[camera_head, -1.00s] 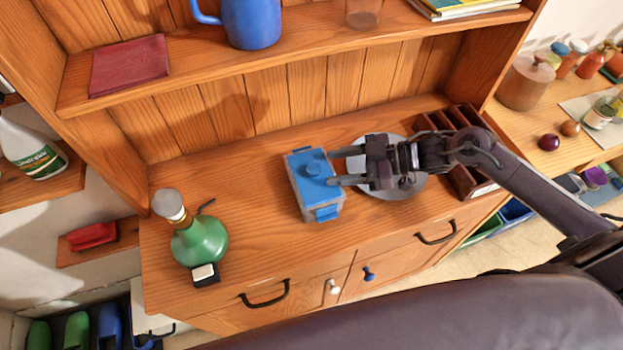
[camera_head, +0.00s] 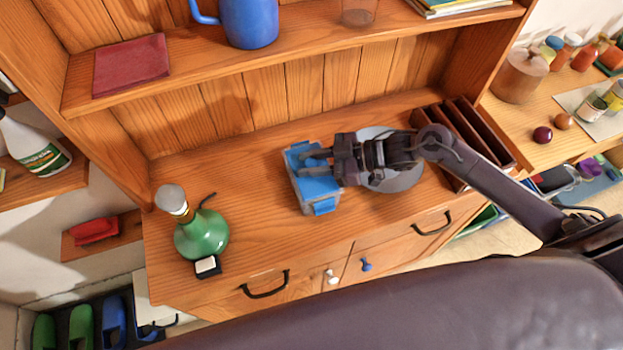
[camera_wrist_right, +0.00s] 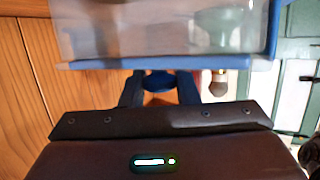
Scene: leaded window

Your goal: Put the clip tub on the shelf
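The clip tub (camera_head: 318,197), a clear box with a blue lid, sits on the wooden cabinet top. My right gripper (camera_head: 309,161) reaches over its lid from the right. Its two fingers stand on either side of the lid's blue knob and look shut on it. In the right wrist view the knob (camera_wrist_right: 158,80) shows between the fingertips, with the tub's clear wall (camera_wrist_right: 160,35) above. The shelf (camera_head: 330,43) runs across above the cabinet top. My left gripper is not in view.
The shelf holds a red book (camera_head: 131,65), a blue jug (camera_head: 249,22), a glass (camera_head: 358,10) and books (camera_head: 460,6); its middle front has bare room. A green flask (camera_head: 203,236) stands left of the tub. A grey plate (camera_head: 398,180) and a dark wooden rack (camera_head: 480,135) stand right.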

